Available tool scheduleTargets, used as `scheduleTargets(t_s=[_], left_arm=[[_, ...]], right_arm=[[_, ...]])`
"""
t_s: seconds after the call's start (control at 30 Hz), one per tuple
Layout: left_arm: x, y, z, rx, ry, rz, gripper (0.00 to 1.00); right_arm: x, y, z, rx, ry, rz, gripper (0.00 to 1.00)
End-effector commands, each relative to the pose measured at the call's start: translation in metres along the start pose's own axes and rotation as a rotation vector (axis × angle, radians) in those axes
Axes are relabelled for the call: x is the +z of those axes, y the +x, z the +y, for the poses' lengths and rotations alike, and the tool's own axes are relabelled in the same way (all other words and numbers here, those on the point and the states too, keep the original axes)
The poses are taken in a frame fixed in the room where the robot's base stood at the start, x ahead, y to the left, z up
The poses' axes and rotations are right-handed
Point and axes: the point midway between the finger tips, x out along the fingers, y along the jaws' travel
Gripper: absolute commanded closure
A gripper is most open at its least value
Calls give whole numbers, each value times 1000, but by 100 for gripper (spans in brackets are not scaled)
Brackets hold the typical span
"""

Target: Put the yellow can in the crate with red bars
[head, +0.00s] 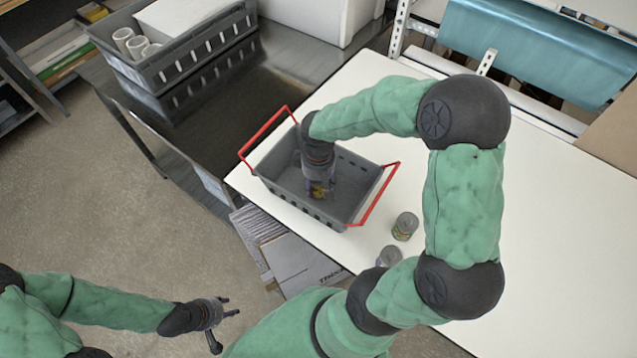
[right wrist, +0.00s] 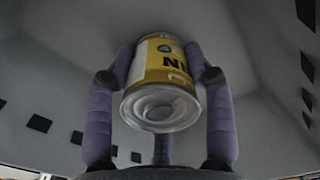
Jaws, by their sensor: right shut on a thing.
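The yellow can (right wrist: 165,75) is between the fingers of my right gripper (right wrist: 160,80), which is shut on it. In the head view my right gripper (head: 319,188) points down inside the grey crate with red bars (head: 345,212), and a bit of the yellow can (head: 317,191) shows at its fingertips. Whether the can touches the crate floor, I cannot tell. The crate stands on the white table, with a red bar raised at each end. My left gripper (head: 222,315) is open and empty, off the table at the lower left.
A grey basket (head: 200,60) with white cups is at the back left. Cardboard (head: 295,262) lies below the table edge.

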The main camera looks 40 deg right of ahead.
Motion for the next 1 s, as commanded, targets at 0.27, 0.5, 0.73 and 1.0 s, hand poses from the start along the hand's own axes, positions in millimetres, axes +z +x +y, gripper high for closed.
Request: scheduleTargets(t_s=[0.27,0.5,0.73,1.0], left_arm=[[0,1,0,0,0,0,60],[0,2,-1,0,0,0,60],[0,2,-1,0,0,0,60],[0,-5,2,0,0,0,60]], right_arm=[[0,1,0,1,1,1,85],[0,2,0,0,1,0,23],[0,2,0,0,1,0,23],[-1,-20,1,2,1,3,23]])
